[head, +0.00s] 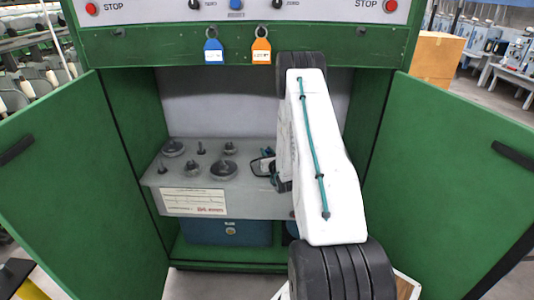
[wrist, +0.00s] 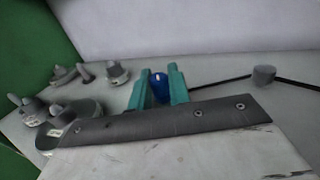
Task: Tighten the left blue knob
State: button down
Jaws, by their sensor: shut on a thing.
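A blue knob (wrist: 160,88) shows in the wrist view between the two teal fingers of my gripper (wrist: 161,86). The fingers stand close on both sides of it and are shut on it. Only its upper part shows; its base is hidden by the fingers and the dark bar of my wrist. In the head view my gripper (head: 267,166) is at the right part of the grey panel box (head: 262,206) inside the green cabinet. My arm covers that end of the box, so the knob cannot be made out there. No second blue knob is visible.
Several grey knobs and dials, such as this one (head: 223,170), stand on the box left of my gripper. Open green doors (head: 68,190) and (head: 455,185) flank the cabinet. Blue (head: 213,50) and orange (head: 261,50) tags hang from the upper edge. A blue unit (head: 228,232) sits below.

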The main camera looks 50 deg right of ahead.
jog(key=c, duration=1.3)
grip_release()
jog(key=shift+c, duration=0.2)
jog(key=shift+v, duration=3.9)
jog(key=shift+s+d, duration=0.1)
